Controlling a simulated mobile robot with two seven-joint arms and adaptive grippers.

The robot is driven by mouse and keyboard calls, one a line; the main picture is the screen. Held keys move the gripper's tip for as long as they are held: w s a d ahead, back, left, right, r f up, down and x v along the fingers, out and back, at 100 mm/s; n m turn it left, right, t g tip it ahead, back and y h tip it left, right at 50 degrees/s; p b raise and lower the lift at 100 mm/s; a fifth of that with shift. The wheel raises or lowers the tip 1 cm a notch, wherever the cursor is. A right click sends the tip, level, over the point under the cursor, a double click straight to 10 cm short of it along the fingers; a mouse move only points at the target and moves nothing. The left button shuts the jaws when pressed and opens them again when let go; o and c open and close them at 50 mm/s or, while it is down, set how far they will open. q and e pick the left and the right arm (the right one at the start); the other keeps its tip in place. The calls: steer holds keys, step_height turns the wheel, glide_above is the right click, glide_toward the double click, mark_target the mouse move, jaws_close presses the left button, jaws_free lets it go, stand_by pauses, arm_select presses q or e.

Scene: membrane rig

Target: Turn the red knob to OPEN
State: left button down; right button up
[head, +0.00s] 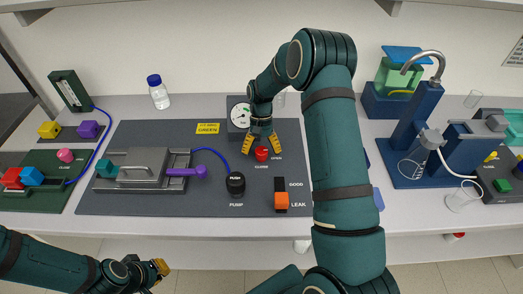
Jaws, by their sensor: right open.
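The red knob (262,153) stands on the dark grey rig board (130,205), with a CLOSE label below it and an OPEN label to its right. Its pointer direction is too small to tell. My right gripper (262,144) is open, with its yellow fingertips on the left and right of the knob, just behind or above it. I cannot tell whether they touch it. My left gripper (161,267) is low at the front left, away from the board; its fingers are bunched in view and their opening is unclear.
A pressure gauge (240,116) stands behind the knob. A black pump knob (235,183), an orange GOOD/LEAK switch (281,201) and a clamp cell (147,172) with a purple lever (188,172) share the board. My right arm covers the board's right side.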

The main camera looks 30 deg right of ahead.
steer(key=v, duration=1.2)
steer(key=shift+s+a+f, duration=0.1)
steer(key=shift+s, duration=0.1)
